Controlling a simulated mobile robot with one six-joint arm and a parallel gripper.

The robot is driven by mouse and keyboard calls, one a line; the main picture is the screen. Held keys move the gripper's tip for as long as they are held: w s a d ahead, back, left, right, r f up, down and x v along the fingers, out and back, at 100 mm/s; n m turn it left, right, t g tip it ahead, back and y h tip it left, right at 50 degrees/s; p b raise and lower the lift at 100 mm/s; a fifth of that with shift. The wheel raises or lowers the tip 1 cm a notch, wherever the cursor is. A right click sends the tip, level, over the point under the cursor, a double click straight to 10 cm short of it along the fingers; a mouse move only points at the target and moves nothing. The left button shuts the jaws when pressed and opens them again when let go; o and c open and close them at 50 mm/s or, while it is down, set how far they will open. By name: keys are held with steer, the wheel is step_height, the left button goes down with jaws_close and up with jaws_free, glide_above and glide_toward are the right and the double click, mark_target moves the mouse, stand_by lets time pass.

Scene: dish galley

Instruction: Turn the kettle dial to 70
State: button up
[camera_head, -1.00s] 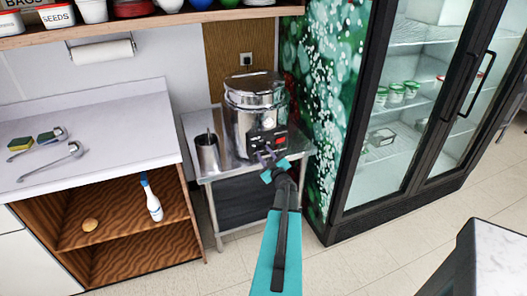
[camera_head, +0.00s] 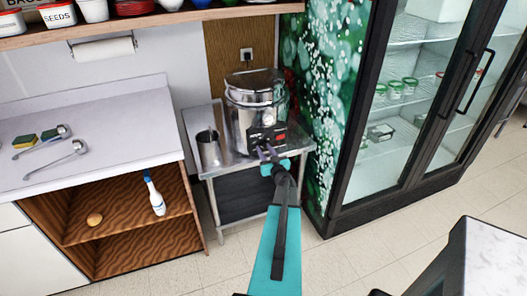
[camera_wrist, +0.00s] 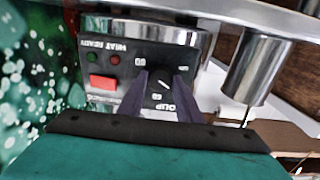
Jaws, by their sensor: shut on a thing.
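The kettle (camera_head: 254,112) is a shiny steel pot with a lid, standing on a small steel table. Its black control panel (camera_wrist: 130,58) carries a red switch (camera_wrist: 103,82), small red and green lamps and a dark dial (camera_wrist: 163,84) with a white pointer line. My gripper (camera_head: 265,153) reaches the panel from the front. In the wrist view its two dark fingers (camera_wrist: 159,92) stand on either side of the dial and are shut on it. The panel appears upside down there, and the fingers cover part of the scale. The number at the pointer cannot be read surely.
A steel canister (camera_head: 209,149) stands left of the kettle on the steel table (camera_head: 222,168). A glass-door fridge (camera_head: 400,110) stands close on the right. A white counter (camera_head: 100,130) with ladles and sponges is at left. A pale worktop (camera_head: 495,260) is at lower right.

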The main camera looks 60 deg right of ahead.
steer(key=shift+w+r, duration=0.15)
steer(key=shift+r, duration=0.15)
steer(key=o, duration=1)
steer(key=shift+f, duration=0.1)
steer(key=shift+o, duration=0.2)
steer(key=shift+f, duration=0.1)
steer(key=shift+s+a, duration=0.1)
steer(key=shift+s, duration=0.1)
steer(key=b+v, duration=0.4)
steer(key=v, duration=0.9)
steer(key=shift+s+a, duration=0.2)
steer(key=shift+a, duration=0.05)
